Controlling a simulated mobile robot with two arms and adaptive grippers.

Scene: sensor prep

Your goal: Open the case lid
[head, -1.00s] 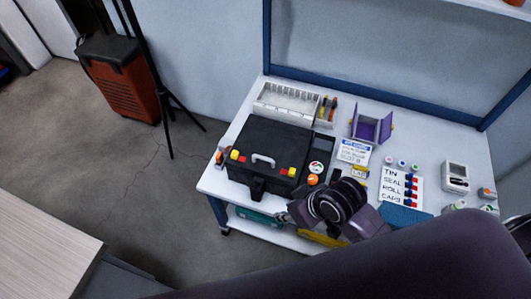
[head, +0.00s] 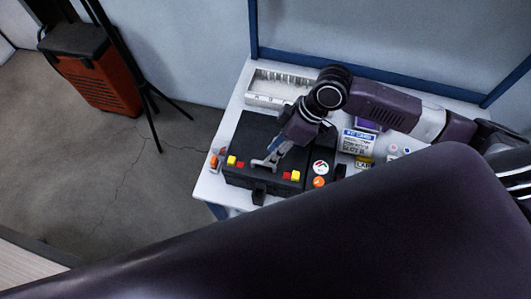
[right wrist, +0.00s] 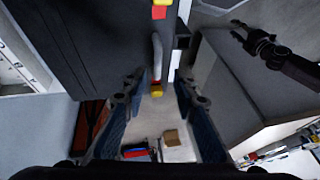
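The black case (head: 246,135) stands on the left part of the white table with its lid shut. Red and yellow blocks mark its front edge. My right gripper (head: 268,162) is over the front of the case, at the grey handle, and hides part of it. In the right wrist view the handle (right wrist: 157,55) lies just beyond and between the two blue-grey fingers of my right gripper (right wrist: 158,92), which are apart. I cannot tell whether a finger touches the handle.
A white divided bin (head: 264,98) stands behind the case. A dark box with a round sticker (head: 320,167) and an orange cap (head: 319,182) are to its right, near a kit card (head: 357,142). My own dark arm link covers the foreground.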

